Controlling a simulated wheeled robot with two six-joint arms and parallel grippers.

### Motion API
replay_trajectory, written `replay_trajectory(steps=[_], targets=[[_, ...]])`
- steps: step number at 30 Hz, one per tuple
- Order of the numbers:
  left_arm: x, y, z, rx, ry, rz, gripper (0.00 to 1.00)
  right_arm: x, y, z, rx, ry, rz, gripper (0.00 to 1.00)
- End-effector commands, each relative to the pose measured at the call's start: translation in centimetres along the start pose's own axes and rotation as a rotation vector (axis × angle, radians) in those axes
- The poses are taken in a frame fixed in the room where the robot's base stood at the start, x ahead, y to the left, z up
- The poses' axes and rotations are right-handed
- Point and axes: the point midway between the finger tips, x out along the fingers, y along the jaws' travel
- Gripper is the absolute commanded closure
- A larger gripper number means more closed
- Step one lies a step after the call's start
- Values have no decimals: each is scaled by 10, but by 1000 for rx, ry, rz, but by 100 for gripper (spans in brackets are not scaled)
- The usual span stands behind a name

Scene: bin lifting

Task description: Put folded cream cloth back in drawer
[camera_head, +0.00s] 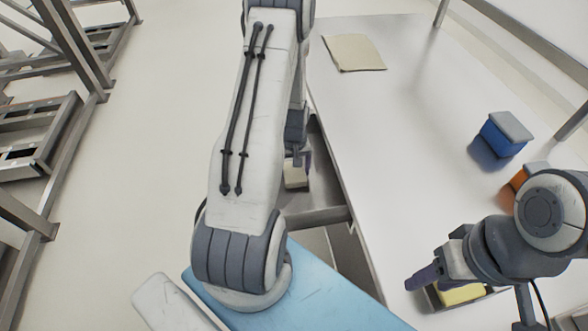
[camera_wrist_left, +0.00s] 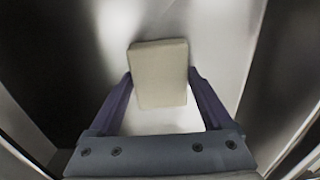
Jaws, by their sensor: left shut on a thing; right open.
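A folded cream cloth (camera_head: 296,177), block-like in shape, is between the fingers of my left gripper (camera_head: 297,160), inside the open metal drawer (camera_head: 318,216) at the table's left side. In the left wrist view, the cream cloth (camera_wrist_left: 160,72) sits between the two dark fingers of my left gripper (camera_wrist_left: 160,100), over the bright drawer floor (camera_wrist_left: 165,121). I cannot tell whether it touches the floor. My right gripper (camera_head: 425,278) is open near the table's front right; one finger shows clearly.
A flat beige sheet (camera_head: 354,53) lies on the far part of the white table (camera_head: 390,130). A blue bin (camera_head: 505,135) and an orange thing (camera_head: 519,179) stand at the right. A yellow block (camera_head: 460,294) lies in a dark tray below my right gripper. The table's middle is clear.

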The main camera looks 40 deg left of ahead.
Motion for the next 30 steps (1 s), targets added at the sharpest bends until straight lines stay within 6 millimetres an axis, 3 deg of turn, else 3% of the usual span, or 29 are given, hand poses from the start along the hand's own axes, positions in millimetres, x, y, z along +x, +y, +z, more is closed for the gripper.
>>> replay_trajectory(steps=[2,3,4,15,30], targets=[[4,0,0,0,0,0,68,3,0,0,0,0,0,48],[3,0,0,0,0,0,9,2,0,0,0,0,0,48],[3,0,0,0,0,0,0,2,0,0,0,0,0,48],[-7,0,-1,0,2,1,0,0,0,0,0,0,0,48],[-104,0,-1,0,3,1,0,-1,0,0,0,0,0,48]])
